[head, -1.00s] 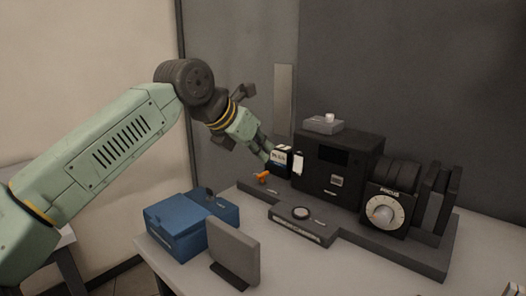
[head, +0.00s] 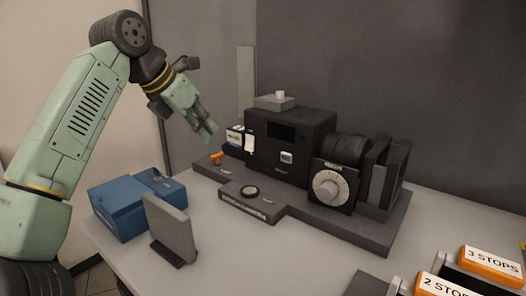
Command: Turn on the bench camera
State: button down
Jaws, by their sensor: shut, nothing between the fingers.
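The bench camera (head: 303,139) is a black box on a dark grey base on the table. Its small front window (head: 281,131) looks dark. A round focus dial (head: 329,188) with a pale face sits at its right, below the ribbed black barrel. A small box with a white label (head: 235,138) stands at its left end, beside an orange lever (head: 216,158).
A blue box (head: 121,211) and an upright grey panel (head: 170,229) stand at the table's front left. Orange-edged blocks marked 3 STOPS (head: 491,262) and 2 STOPS (head: 442,287) lie at the lower right. The table (head: 306,262) is bare before the base.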

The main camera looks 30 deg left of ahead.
aim_at(249, 143)
jog(key=shift+a, duration=0.1)
jog(key=p+x, duration=0.1)
jog(key=x, duration=0.9)
jog(key=w+p, duration=0.1)
jog(key=w, duration=0.1)
jog(key=shift+w, duration=0.25)
jog(key=shift+w+d+f+p, duration=0.1)
jog(key=shift+w+f+p, duration=0.1)
jog(key=shift+w, duration=0.15)
jog(key=shift+w+d+f+p, duration=0.1)
jog(key=shift+w+p, duration=0.1)
jog(key=shift+w, duration=0.1)
jog(key=f+b, duration=0.1)
jog(key=b, duration=0.1)
jog(key=shift+w+t+b, duration=0.3)
jog(key=shift+t, duration=0.1)
jog(key=shift+r+p, duration=0.45)
jog(key=shift+p, duration=0.05)
jog(key=shift+r, duration=0.1)
